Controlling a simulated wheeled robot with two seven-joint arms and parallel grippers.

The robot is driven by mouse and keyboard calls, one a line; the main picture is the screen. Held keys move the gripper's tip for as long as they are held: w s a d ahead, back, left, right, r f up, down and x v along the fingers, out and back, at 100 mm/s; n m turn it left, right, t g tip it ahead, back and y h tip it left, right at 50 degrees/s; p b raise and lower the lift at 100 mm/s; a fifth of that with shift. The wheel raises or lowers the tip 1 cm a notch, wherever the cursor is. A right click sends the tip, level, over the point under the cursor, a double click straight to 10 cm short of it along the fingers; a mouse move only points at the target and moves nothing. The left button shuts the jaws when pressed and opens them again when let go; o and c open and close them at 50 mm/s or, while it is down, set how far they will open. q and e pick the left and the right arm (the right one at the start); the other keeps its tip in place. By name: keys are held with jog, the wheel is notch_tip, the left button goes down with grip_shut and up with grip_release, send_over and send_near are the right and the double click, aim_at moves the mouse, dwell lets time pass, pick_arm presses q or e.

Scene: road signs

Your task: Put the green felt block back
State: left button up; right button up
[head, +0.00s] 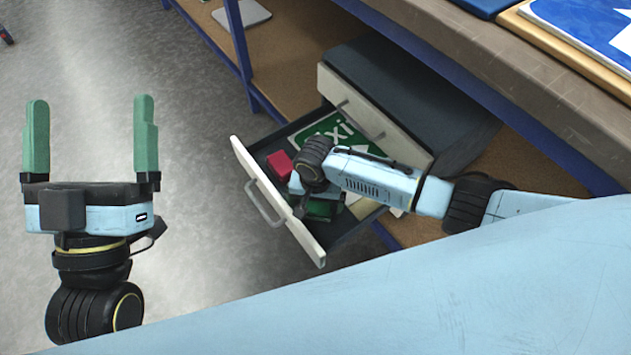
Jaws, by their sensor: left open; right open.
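A dark green piece (321,208) shows low in the open drawer (266,192), beside my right gripper. It may be the green felt block or a green finger of that gripper; I cannot tell which. My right gripper (305,207) reaches down into the drawer, open, with its fingertips mostly hidden by its own wrist and arm. My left gripper (91,140) is open and empty, its two green fingers pointing up over the floor at the left, well away from the drawer.
A red block (280,164) lies in the drawer, near a green sign with white lettering (337,132). The drawer extends from a dark cabinet (405,92) on a brown shelf. A blue post (240,45) and the worktop edge (500,75) bound the space.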

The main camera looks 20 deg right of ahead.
notch_tip(320, 180, up, 5)
jog(key=shift+f+p, duration=0.1)
jog(key=shift+p, duration=1.15)
jog(key=s+a+r+n+t+y+p, duration=0.1)
jog(key=s+a+r+n+y+p, duration=0.15)
jog(key=a+r, duration=0.3)
notch_tip(320, 180, up, 17)
jog(key=n+t, duration=0.5)
jog(key=t, duration=0.4)
send_over(316, 206)
jog(key=s+d, duration=0.7)
jog(key=s, duration=0.2)
pick_arm(q)
jog(key=s+a+f+g+y, duration=0.1)
jog(key=a+f+g+y, duration=0.1)
jog(key=f+g, duration=0.4)
jog(key=a+f+g+y, duration=0.1)
jog(key=f+g+y, duration=0.1)
jog(key=f+g, duration=0.5)
notch_tip(316, 206, down, 5)
jog(key=shift+s+a+r+n+y, duration=0.1)
jog(key=shift+s+a+n+y, duration=0.2)
jog(key=shift+s+a, duration=0.1)
pick_arm(e)
jog(key=shift+w+a, duration=0.1)
jog(key=shift+a, duration=0.1)
